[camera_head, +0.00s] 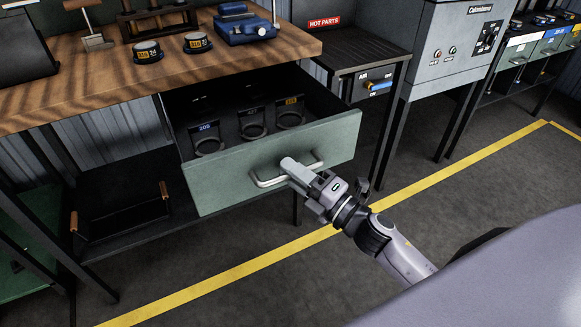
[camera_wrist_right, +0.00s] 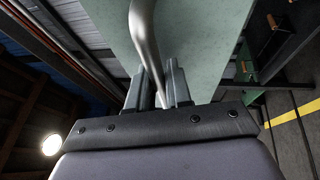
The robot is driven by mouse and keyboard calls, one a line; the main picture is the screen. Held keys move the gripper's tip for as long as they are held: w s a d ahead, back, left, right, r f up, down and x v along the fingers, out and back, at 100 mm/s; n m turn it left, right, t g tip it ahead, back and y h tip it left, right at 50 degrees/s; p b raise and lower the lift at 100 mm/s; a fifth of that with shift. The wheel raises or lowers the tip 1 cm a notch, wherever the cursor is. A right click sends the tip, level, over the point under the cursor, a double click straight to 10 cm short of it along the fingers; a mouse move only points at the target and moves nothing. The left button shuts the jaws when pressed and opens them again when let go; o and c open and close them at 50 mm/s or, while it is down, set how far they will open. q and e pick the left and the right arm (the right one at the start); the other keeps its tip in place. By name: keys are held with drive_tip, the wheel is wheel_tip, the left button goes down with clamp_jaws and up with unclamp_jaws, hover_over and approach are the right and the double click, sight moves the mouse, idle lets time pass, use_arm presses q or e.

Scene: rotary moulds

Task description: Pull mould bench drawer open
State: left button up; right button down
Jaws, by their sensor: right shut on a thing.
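The mould bench drawer (camera_head: 232,172) has a green front and stands pulled out from under the wooden bench top (camera_head: 110,78). Its inside shows ring-shaped holders with number labels such as 205 (camera_head: 208,143). My right gripper (camera_head: 291,167) is at the middle of the drawer front, shut on the silver bar handle (camera_head: 266,182). In the right wrist view the handle (camera_wrist_right: 144,35) runs down between the two fingers (camera_wrist_right: 160,85), with the green drawer front (camera_wrist_right: 195,35) behind it. My left gripper is not in view.
Labelled round parts (camera_head: 148,52) and a blue vise (camera_head: 245,27) sit on the bench. A dark hot parts stand (camera_head: 352,47) is right of the drawer. A black tray (camera_head: 125,214) lies on the lower shelf. The floor in front, with a yellow line (camera_head: 250,266), is clear.

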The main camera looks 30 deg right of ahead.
drive_tip(key=shift+s, duration=0.1)
drive_tip(key=c, duration=1.4)
unclamp_jaws()
drive_tip(key=v, duration=0.7)
drive_tip(key=shift+b, duration=0.35)
